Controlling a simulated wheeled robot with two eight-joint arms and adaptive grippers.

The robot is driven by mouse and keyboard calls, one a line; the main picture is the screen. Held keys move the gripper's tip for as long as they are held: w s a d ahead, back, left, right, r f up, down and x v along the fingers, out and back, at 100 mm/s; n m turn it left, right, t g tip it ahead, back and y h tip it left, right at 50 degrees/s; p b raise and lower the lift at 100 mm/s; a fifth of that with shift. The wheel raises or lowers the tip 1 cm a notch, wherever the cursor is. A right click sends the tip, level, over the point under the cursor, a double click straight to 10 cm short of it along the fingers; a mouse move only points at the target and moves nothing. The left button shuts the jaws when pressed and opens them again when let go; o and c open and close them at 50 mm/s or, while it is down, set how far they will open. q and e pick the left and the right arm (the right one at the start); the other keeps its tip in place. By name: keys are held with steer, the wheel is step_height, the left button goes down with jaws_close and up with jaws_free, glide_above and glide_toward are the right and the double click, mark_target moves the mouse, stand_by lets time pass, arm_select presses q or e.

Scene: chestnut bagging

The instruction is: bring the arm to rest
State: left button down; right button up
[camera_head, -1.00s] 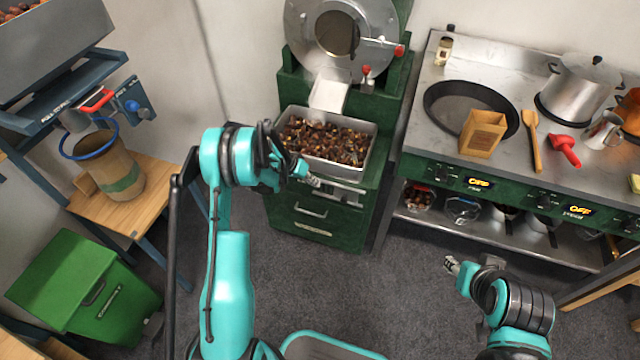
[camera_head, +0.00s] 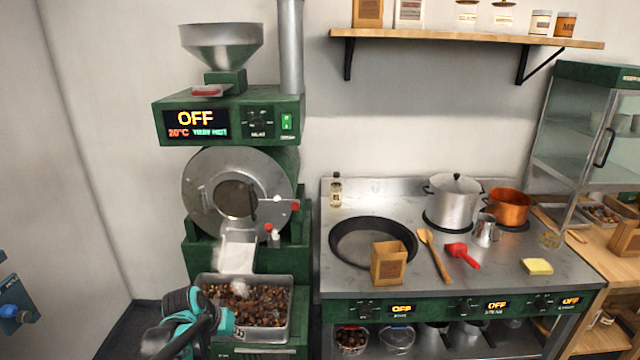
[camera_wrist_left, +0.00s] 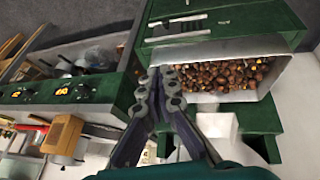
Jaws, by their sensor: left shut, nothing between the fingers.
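My left gripper (camera_wrist_left: 166,88) shows in the left wrist view with its fingers together and nothing between them. In the head view my left arm (camera_head: 180,322) comes in at the bottom, in front of the metal tray (camera_head: 291,318) of roasted chestnuts (camera_head: 250,303). The gripper's tips are hard to make out there. The left wrist view shows the tray of chestnuts (camera_wrist_left: 220,75) just beyond the fingers. My right arm and gripper are not in view.
A green roaster (camera_head: 240,195) stands behind the tray, its display reading OFF. To the right, a steel stove (camera_head: 470,270) holds a black pan (camera_head: 345,240), a paper bag (camera_head: 389,263), a steel pot (camera_head: 452,203) and a copper pot (camera_head: 509,205). A shelf (camera_head: 460,37) hangs above.

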arm_select(q)
steer(key=s+d+r+t+y, duration=0.1)
steer(key=s+r, duration=0.2)
steer(key=s, duration=0.7)
steer(key=s+d+r+t+y, duration=0.1)
steer(key=s+d+r, duration=0.1)
steer(key=s, duration=0.9)
steer(key=shift+s+d+r, duration=0.25)
steer(key=shift+r, duration=0.15)
